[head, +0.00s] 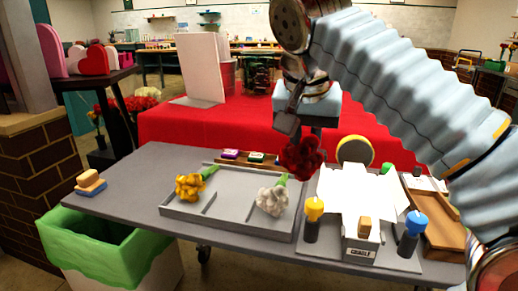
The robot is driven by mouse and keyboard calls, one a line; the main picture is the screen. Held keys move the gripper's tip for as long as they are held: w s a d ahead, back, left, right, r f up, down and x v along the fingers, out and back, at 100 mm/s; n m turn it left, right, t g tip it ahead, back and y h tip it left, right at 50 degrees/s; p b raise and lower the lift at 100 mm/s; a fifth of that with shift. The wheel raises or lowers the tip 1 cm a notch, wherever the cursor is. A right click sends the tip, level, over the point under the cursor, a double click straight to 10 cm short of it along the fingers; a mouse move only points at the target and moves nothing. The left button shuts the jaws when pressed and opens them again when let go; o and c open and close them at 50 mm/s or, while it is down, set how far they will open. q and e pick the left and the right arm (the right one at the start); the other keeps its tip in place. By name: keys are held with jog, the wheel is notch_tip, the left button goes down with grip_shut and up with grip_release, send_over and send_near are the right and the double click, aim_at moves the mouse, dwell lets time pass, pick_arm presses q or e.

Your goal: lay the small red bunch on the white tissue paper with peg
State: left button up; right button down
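The small red bunch (302,158) is in the air over the back right of the grey tray, left of the white paper. My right gripper (290,121) is just above it, pointing down, and appears shut on its stem; the grip itself is partly hidden. The white tissue paper (347,190) lies over the cradle (360,252) at the right of the table. A small wooden peg-like block (364,226) stands at the cradle's front, above its label. My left gripper is not in view.
The grey tray (228,228) holds a yellow bunch (190,187) and a white bunch (272,200). A yellow-topped holder (313,210) and a blue-topped one (416,224) flank the cradle. A wooden tray (440,225) lies right. The table's left is mostly clear beside stacked blocks (91,183).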

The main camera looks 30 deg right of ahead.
jog(key=s+d, duration=0.5)
jog(key=d, duration=0.6)
notch_tip(320, 180, down, 7)
jog(key=b, duration=0.4)
jog(key=shift+s+a+f, duration=0.1)
jog(key=shift+s+f, duration=0.05)
jog(key=shift+f, duration=0.05)
jog(key=shift+b, duration=0.3)
jog(key=shift+f, duration=0.3)
dwell(0.4)
jog(key=c, duration=0.5)
grip_release()
